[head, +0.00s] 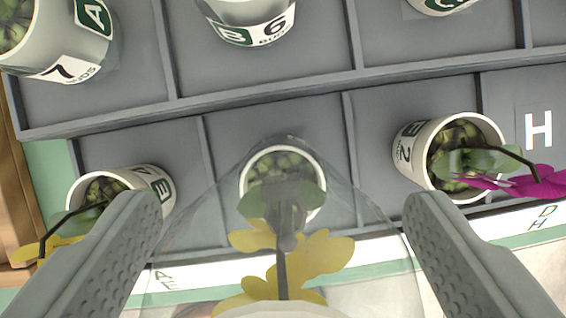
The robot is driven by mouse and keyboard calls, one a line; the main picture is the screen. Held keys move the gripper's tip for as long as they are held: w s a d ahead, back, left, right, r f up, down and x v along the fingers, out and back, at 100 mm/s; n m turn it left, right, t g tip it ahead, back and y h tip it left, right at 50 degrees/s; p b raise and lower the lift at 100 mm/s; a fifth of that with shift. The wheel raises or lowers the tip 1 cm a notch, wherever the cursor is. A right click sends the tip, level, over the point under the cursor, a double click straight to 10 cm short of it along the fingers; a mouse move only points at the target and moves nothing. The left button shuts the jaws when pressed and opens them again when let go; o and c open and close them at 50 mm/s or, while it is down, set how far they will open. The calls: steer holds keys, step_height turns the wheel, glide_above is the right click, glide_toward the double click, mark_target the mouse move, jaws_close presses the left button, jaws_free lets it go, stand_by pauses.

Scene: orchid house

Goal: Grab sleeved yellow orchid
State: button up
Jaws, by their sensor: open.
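The sleeved yellow orchid (318,257) is in the lower middle of the head view, in a white pot (247,178) wrapped by a clear, flaring sleeve (205,235). Its pot stands in a compartment of the grey tray. My gripper (285,222) is open, with one grey finger on each side of the sleeved plant. The fingers look apart from the pot; whether they touch the sleeve I cannot tell. A pale round edge at the bottom hides the lower part of the flowers.
An unsleeved yellow orchid pot (155,182) stands close by the left finger. A magenta orchid pot (408,160) stands near the right finger. Low grey dividers (210,170) separate the compartments. More pots, including one marked 7 (72,45), stand in the upper row.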

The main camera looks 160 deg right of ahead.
steer(key=c, duration=1.5)
steer(key=shift+o, duration=0.2)
